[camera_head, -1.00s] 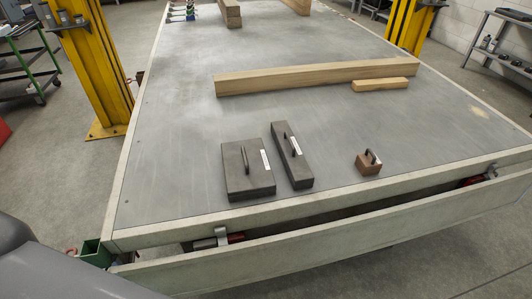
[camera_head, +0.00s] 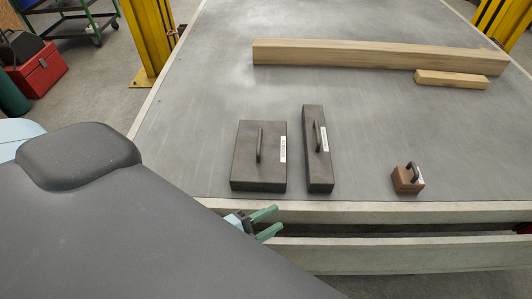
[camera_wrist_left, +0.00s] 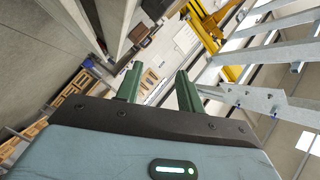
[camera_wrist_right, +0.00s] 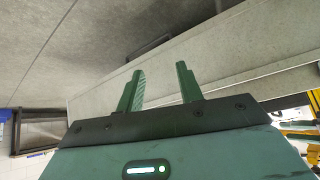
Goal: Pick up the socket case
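Three handled cases lie on the grey trailer bed (camera_head: 215,100): a wide dark case (camera_head: 247,168) with a white label, a narrow dark case (camera_head: 313,165) with a label, and a small brown case (camera_head: 404,183). The labels are too small to read, so I cannot tell which is the socket case. My left gripper (camera_head: 277,220) is at the bed's front edge, just in front of the wide case; its green fingers are apart and empty, as the left wrist view (camera_wrist_left: 158,72) also shows. My right gripper (camera_wrist_right: 159,70) is open and empty, outside the head view.
A long wooden beam (camera_head: 380,56) and a short wooden block (camera_head: 450,79) lie behind the cases. The pale front rail (camera_head: 400,212) borders the bed. Yellow posts (camera_head: 150,40) stand beside it. A red toolbox (camera_head: 38,72) is on the floor at left. Bed space between the cases and beam is clear.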

